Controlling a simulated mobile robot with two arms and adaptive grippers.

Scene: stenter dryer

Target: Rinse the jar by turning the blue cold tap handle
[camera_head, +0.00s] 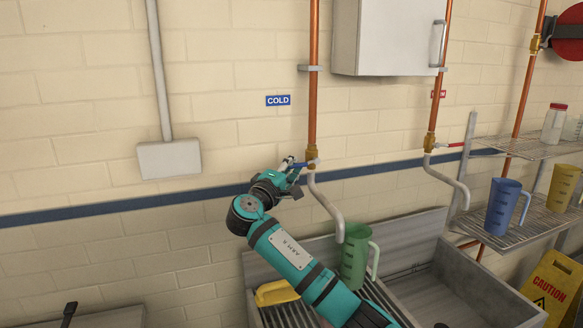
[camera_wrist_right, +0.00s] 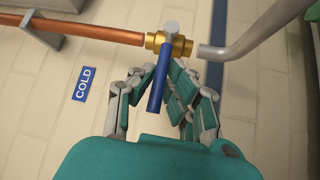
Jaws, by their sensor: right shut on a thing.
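The blue cold tap handle (camera_head: 303,165) sits on a brass valve on the copper pipe below the COLD sign (camera_head: 278,100). In the right wrist view the handle (camera_wrist_right: 157,92) lies between the fingers of my right gripper (camera_wrist_right: 160,78). My right gripper (camera_head: 292,174) is shut on the handle in the head view. A green jug (camera_head: 354,262) with a pale handle stands upright under the curved cold spout (camera_head: 327,205). No water stream can be made out. My left gripper is not in view.
A red-handled tap (camera_head: 450,145) is to the right. Wire shelves hold a blue jug (camera_head: 502,207), a yellow jug and a red-lidded clear jar (camera_head: 554,123). A yellow object (camera_head: 276,293) lies by the sink, partly behind my arm. A caution sign (camera_head: 553,290) stands lower right.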

